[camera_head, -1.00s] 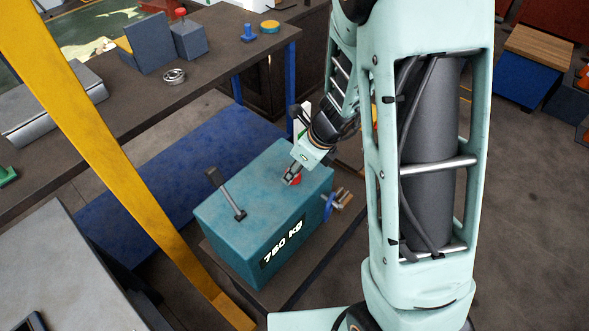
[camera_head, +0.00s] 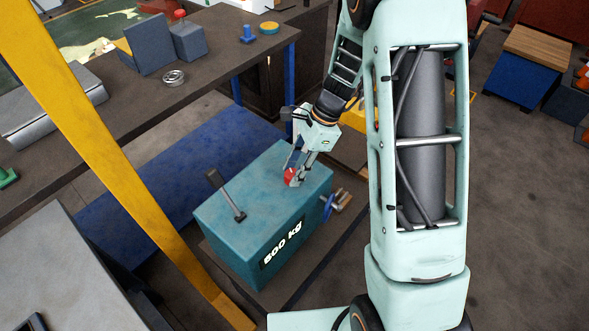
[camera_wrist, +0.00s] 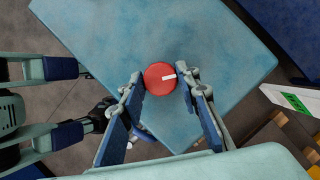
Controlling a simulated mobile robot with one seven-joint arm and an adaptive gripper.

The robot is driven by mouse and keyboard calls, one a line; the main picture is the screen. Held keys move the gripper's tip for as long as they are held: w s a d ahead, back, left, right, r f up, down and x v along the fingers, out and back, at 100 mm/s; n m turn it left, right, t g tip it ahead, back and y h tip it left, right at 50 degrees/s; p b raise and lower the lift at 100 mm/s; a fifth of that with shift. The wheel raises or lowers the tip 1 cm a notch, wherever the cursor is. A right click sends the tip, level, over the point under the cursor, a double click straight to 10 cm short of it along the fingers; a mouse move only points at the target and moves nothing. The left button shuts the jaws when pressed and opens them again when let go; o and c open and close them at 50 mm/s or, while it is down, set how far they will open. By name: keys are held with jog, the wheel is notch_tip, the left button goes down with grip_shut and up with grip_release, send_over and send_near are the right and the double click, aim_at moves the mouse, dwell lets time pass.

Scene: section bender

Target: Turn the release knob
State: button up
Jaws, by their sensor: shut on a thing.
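The release knob is a round red knob (camera_head: 290,175) on top of a teal box (camera_head: 247,232), near its far right side. In the wrist view the red knob (camera_wrist: 158,76) has a white mark pointing right. My gripper (camera_head: 293,181) reaches down to it from above. In the wrist view my gripper (camera_wrist: 160,84) has one blue-padded finger on each side of the knob and is shut on it. The box's front label reads 500 kg.
A grey lever (camera_head: 226,196) stands tilted on the box's left part. A blue and brass fitting (camera_head: 332,205) sticks out at its right side. A yellow slanted beam (camera_head: 120,150) passes to the left. A brown workbench (camera_head: 110,115) stands behind.

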jog(key=n+g, duration=0.1)
jog(key=n, duration=0.2)
jog(key=n+g, duration=0.1)
jog(key=n, duration=0.2)
jog(key=shift+w+a+h, duration=0.1)
jog(key=shift+w+h, duration=0.05)
jog(key=shift+h, duration=0.25)
jog(key=shift+n, duration=0.3)
jog(key=o, duration=1.2)
jog(key=shift+c, duration=0.2)
jog(key=v, duration=1.2)
jog(key=shift+w+a, duration=0.1)
jog(key=shift+w, duration=0.05)
